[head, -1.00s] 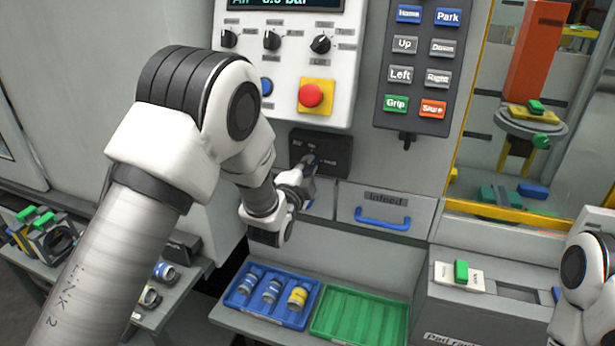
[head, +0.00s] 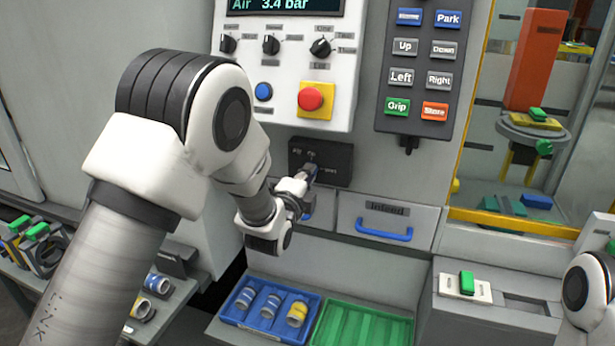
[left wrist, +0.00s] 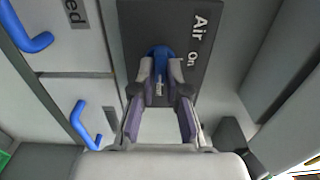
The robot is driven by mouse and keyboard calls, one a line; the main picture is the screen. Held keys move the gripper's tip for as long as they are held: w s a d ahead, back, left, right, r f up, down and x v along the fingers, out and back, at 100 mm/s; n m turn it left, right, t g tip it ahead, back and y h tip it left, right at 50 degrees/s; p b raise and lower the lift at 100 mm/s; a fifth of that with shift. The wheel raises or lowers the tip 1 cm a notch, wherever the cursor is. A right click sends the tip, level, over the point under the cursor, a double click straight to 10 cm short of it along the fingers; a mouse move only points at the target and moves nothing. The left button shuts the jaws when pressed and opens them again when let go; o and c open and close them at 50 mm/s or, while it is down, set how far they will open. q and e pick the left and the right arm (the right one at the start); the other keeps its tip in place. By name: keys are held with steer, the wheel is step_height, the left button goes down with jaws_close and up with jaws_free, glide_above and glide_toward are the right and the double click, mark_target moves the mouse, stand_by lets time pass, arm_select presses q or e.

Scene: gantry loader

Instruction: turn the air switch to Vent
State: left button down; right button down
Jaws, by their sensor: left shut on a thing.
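The air switch is a blue knob (left wrist: 159,52) on a dark plate (head: 336,160) under the white control panel. In the left wrist view the plate (left wrist: 205,70) carries the words "Air" and "On". My left gripper (head: 311,174) is shut on the knob; its two fingers (left wrist: 160,80) close on either side of it in the left wrist view. The fingers hide much of the knob, and I cannot tell exactly where it points. The display (head: 285,6) reads "Air 3.4 bar". My right gripper is out of view.
A red stop button (head: 311,98) and a button pendant (head: 428,60) are above. A blue tray (head: 240,318) and a green tray (head: 345,335) lie below.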

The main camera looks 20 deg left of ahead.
arm_select(q)
steer(key=c, duration=1.2)
jaws_free()
steer(key=shift+w, duration=0.1)
steer(key=s, duration=1.2)
steer(key=shift+a, duration=0.2)
